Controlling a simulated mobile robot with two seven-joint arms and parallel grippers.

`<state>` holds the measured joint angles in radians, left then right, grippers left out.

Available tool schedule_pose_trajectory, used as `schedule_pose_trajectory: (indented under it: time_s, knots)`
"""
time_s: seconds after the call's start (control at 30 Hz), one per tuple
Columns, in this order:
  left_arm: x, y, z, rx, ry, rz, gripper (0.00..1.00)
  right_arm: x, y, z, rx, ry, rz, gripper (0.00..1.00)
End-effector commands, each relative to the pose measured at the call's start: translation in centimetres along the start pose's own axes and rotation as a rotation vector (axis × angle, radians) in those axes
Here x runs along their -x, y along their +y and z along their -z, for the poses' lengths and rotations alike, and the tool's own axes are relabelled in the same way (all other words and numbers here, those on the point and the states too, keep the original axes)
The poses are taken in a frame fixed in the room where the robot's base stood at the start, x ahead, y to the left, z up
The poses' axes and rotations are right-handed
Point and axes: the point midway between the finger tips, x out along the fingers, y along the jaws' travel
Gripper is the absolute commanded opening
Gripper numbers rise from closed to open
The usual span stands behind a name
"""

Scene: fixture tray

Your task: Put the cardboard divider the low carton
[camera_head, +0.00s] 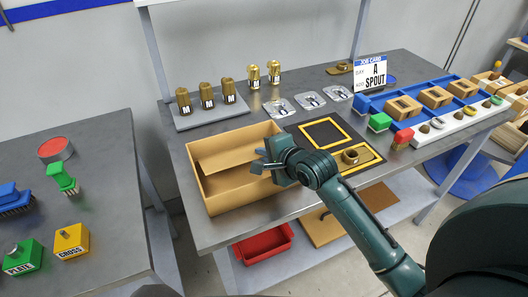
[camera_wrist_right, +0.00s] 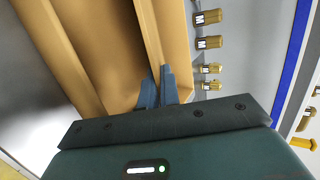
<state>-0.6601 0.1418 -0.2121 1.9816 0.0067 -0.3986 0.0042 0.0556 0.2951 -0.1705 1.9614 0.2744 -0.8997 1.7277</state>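The low carton (camera_head: 213,201) is an open tan cardboard box at the front left of the grey table. The cardboard divider (camera_head: 224,158) is a tan panel standing crosswise inside the carton's opening; its lower edge is hard to make out. My right gripper (camera_head: 260,160) is over the carton's right part. In the right wrist view, the divider appears as a thin strip (camera_wrist_right: 149,35) running to the gripper's blue-grey fingertips (camera_wrist_right: 158,90), which are close together on its edge. Whether the divider touches the carton's floor cannot be seen. My left gripper is not in view.
Brass parts marked M stand on a grey plate (camera_head: 213,117) behind the carton. A yellow-edged dark mat (camera_head: 325,133) lies to the right, near a blue tray (camera_head: 403,91) of wooden pieces. A red bin (camera_head: 262,244) sits on the lower shelf.

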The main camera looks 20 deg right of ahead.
Motion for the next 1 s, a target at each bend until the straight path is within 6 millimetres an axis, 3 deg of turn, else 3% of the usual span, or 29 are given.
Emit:
schedule_pose_trajectory:
  time_s: [0.13, 0.47, 0.73, 1.0]
  knots:
    - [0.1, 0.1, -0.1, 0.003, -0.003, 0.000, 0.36, 0.0, 0.0, 0.0, 0.000, 0.000, 0.000, 0.00]
    - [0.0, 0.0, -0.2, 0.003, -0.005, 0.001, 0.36, 0.0, 0.0, 0.0, 0.000, 0.000, 0.000, 0.29]
    - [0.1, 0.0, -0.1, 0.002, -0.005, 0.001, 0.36, 0.2, -0.1, -0.1, 0.000, 0.000, 0.000, 0.29]
    - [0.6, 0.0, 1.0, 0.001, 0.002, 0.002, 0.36, 1.8, -0.2, -0.3, 0.000, -0.001, -0.001, 0.29]
